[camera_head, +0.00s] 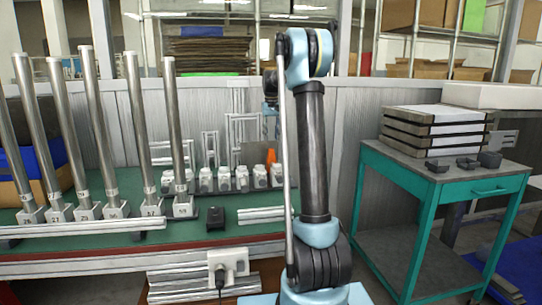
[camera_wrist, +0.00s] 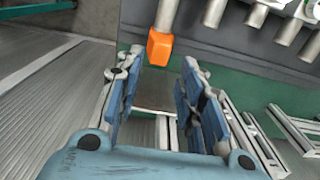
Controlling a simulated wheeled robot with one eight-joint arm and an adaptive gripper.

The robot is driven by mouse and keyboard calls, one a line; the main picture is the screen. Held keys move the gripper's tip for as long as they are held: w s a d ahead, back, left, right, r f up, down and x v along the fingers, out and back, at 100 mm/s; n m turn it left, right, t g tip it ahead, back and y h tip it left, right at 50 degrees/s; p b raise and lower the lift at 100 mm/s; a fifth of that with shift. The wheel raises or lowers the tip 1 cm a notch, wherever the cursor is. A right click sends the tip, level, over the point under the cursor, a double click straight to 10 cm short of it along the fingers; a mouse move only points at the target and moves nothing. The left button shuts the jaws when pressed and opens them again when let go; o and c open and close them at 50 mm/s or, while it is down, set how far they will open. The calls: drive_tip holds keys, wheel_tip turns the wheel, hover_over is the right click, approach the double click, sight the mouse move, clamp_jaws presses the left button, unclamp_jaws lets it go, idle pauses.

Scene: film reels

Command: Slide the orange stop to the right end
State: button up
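The orange stop (camera_wrist: 160,48) shows in the wrist view at the top centre, at the end of a grey cylindrical piece. My gripper (camera_wrist: 160,82) is open, with its two blue fingers apart and nothing between them. The stop appears just beyond the fingertips, roughly in line with the gap; I cannot tell how far. In the head view a bit of the orange stop (camera_head: 271,157) shows just left of my arm, at the right end of the row of small silver fittings. My arm hides what lies behind it, and my gripper is not clearly seen there.
Tall metal tubes (camera_head: 123,130) stand in a row on the green bench (camera_head: 110,240). Silver fittings (camera_head: 223,180) and a small black block (camera_head: 215,217) are nearby. A teal cart (camera_head: 440,190) with stacked trays (camera_head: 435,130) stands right. Metal rails (camera_wrist: 290,130) lie at right in the wrist view.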

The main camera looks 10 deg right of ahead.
sight(271, 152)
wheel_tip(271, 152, down, 10)
drive_tip(key=shift+r, duration=0.25)
drive_tip(key=shift+c, duration=0.2)
clamp_jaws()
